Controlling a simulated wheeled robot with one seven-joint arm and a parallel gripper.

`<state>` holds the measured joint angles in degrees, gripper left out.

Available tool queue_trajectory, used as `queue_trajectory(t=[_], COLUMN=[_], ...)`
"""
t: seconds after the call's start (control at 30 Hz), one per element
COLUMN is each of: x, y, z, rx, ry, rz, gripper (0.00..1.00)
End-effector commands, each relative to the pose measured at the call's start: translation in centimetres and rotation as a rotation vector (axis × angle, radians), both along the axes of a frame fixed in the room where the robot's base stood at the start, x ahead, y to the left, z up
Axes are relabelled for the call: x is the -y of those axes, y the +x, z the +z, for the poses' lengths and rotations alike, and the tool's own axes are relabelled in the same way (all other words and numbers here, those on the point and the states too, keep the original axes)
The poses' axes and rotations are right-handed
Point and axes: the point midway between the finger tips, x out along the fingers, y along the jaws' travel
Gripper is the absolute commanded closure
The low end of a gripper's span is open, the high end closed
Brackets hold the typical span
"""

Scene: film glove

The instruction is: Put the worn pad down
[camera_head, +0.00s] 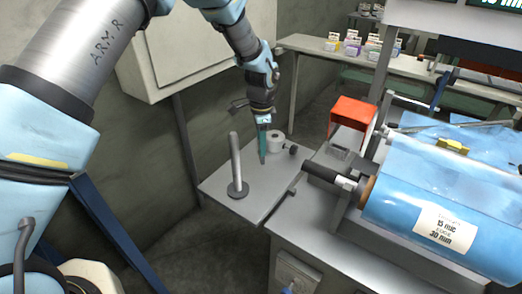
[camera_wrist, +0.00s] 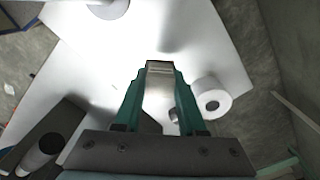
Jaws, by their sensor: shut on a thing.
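My gripper (camera_head: 263,152) points down over the grey side shelf (camera_head: 218,184), between an upright post and a white roll. In the wrist view its green fingers (camera_wrist: 159,75) are closed on a small pale grey-brown block, which I take to be the worn pad (camera_wrist: 159,67). The pad sits between the fingertips. In the head view I cannot make the pad out apart from the fingers. The fingertips look close to the shelf top, but I cannot tell whether the pad touches it.
The post (camera_head: 236,165) stands on a round base left of my gripper. The white roll (camera_head: 275,142) and a small dark knob (camera_head: 293,150) are to the right. A blue film roll (camera_head: 430,200) and a red-orange box (camera_head: 354,112) are further right. The shelf's front is bare.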

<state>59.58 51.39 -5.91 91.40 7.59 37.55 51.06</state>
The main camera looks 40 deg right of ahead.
Motion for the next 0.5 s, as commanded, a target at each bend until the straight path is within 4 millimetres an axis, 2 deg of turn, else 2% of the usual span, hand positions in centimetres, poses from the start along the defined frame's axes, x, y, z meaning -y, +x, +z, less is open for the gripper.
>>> queue_trajectory(t=[0.23,0.5], x=[-0.1,0.0], y=[0.0,0.0], z=[-3.0,-3.3], rx=[-0.001,-0.001], ry=[0.002,0.001], rz=[0.001,0.001], gripper=[1.00,1.00])
